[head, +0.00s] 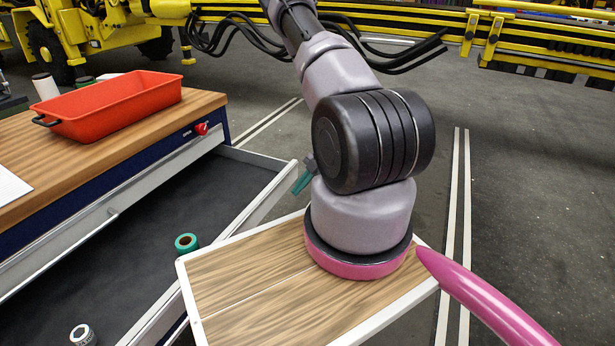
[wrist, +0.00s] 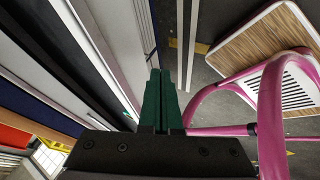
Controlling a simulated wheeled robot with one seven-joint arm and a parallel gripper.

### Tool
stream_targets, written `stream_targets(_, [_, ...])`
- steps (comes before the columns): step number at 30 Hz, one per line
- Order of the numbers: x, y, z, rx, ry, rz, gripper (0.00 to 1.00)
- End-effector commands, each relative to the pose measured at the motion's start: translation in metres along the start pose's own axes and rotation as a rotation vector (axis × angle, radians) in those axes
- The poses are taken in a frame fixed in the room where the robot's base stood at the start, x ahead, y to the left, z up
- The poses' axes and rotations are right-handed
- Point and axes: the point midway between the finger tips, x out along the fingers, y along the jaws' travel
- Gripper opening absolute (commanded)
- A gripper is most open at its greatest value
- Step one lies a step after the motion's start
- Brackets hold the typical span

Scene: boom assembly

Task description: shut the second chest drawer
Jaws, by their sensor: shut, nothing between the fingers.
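The chest (head: 215,140) stands at the left of the head view, with a blue body and a wooden top. Below a shut, pale top drawer front (head: 120,205), a drawer (head: 120,270) with a dark floor is pulled far out. Its pale front (head: 265,200) faces my body. My gripper (head: 303,182) is partly hidden by my arm; its green fingers show just beyond the far end of that front. In the wrist view the fingers (wrist: 161,95) are together and empty, with the pale drawer panels (wrist: 105,45) to their left. Contact with the drawer cannot be told.
A green tape roll (head: 186,242) and a white roll (head: 82,334) are in the open drawer. A red tray (head: 112,103) stands on the chest top. Yellow machinery (head: 540,40) is at the back. The floor (head: 545,190) at right is clear.

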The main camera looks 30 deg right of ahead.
Motion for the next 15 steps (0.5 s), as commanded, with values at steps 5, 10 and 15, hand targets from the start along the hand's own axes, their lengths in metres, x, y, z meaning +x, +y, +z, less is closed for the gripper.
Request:
stream_targets(5, [0.021, 0.019, 0.000, -0.006, 0.000, 0.000, 0.00])
stream_targets(10, [0.028, 0.032, 0.000, -0.004, -0.001, 0.000, 0.00])
stream_targets(15, [0.029, 0.036, 0.000, -0.003, -0.001, 0.000, 0.00])
